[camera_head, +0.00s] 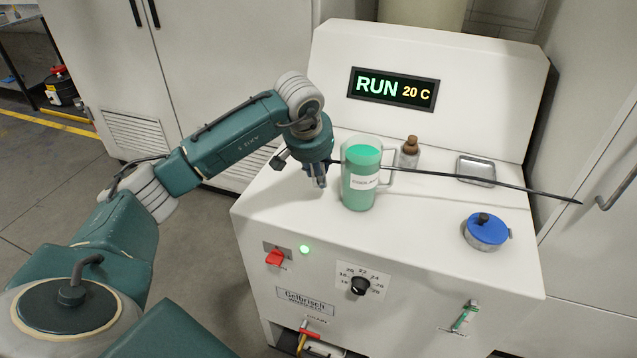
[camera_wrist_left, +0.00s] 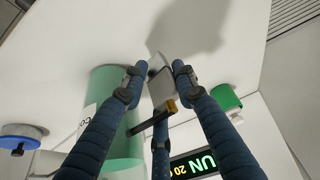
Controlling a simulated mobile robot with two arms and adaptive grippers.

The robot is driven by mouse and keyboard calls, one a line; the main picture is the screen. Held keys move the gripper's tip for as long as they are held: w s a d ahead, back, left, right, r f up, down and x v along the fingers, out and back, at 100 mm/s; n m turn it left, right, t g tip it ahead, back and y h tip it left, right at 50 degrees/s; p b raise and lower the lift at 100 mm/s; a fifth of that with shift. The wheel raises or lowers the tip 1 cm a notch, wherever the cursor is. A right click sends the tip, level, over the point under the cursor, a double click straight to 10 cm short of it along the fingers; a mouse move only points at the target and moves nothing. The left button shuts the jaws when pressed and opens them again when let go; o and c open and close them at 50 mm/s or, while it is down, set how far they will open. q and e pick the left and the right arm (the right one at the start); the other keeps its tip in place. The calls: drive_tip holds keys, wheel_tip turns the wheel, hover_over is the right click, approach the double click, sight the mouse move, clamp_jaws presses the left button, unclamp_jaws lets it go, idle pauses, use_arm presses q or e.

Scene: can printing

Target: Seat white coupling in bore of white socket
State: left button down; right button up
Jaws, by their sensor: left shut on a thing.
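My left gripper (camera_head: 318,184) is just left of the jug, low over the white machine top. In the left wrist view, its blue fingers (camera_wrist_left: 161,75) are closed around a small pale grey piece (camera_wrist_left: 161,88). A dark bar (camera_wrist_left: 150,122) with an orange-brown end lies against this piece. I cannot tell whether the piece is the white coupling. A long thin dark rod (camera_head: 480,184) stretches from beside the gripper, past the jug, to the right; its link to the grip is unclear. I cannot make out the white socket or its bore. My right gripper is not in view.
The jug of green liquid (camera_head: 360,188) stands close beside the gripper. A corked bottle (camera_head: 409,155), a metal tray (camera_head: 476,169) and a blue-lidded pot (camera_head: 487,231) are farther right. A green-topped object (camera_wrist_left: 226,98) stands right of the fingers in the left wrist view. The front machine top is mostly clear.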

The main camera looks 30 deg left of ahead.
use_arm(q)
wheel_tip(320, 180, up, 16)
drive_tip(key=b, duration=0.2)
drive_tip(key=shift+r, duration=0.25)
